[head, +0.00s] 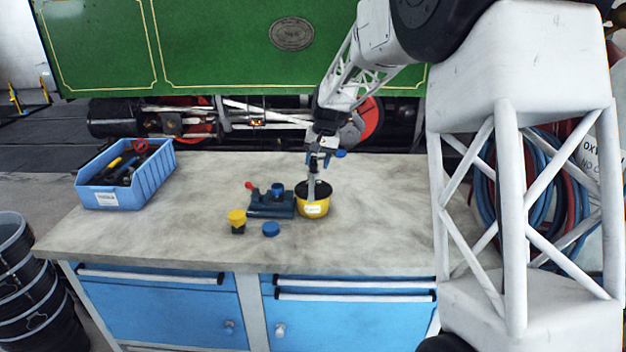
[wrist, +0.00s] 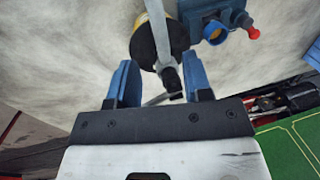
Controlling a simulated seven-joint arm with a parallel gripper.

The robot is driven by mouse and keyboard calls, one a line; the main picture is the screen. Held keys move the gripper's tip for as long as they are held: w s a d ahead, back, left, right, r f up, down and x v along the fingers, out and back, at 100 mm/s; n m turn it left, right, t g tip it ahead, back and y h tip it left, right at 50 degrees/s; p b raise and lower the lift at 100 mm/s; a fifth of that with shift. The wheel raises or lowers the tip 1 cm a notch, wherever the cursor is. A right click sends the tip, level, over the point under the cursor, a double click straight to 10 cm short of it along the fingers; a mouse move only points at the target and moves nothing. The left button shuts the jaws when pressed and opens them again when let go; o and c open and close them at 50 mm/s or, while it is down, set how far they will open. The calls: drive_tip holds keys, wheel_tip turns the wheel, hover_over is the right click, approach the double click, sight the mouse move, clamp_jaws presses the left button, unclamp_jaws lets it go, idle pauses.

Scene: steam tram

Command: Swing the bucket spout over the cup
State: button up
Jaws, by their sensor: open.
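A yellow bucket (head: 313,208) with a dark inside and a small white label stands on the bench. In the wrist view it (wrist: 155,15) is partly hidden by a grey bar (wrist: 160,40) that ends in a dark knob (wrist: 172,80). A spout is not clearly visible. My gripper (head: 320,163) is above the bucket, beside the bar's upper end. In the wrist view its blue fingers (wrist: 157,68) are apart, with the knob between them, nearer the right finger. A small yellow cup-like piece (head: 237,215) on a dark base stands left of the bucket. I cannot tell whether it is the cup.
A dark blue fixture (head: 270,205) with a blue round top and red knob adjoins the bucket's left side. A blue disc (head: 271,229) lies in front. A blue tool bin (head: 127,175) stands at the bench's left. The bench top (head: 385,205) is clear right of the bucket.

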sight(312, 180)
drive_tip(key=shift+a+f, duration=0.2)
drive_tip(key=shift+f, duration=0.9)
drive_tip(key=shift+a+f, duration=0.25)
drive_tip(key=shift+f, duration=0.85)
drive_tip(key=shift+a+f, duration=0.2)
drive_tip(key=shift+f, duration=0.9)
clamp_jaws()
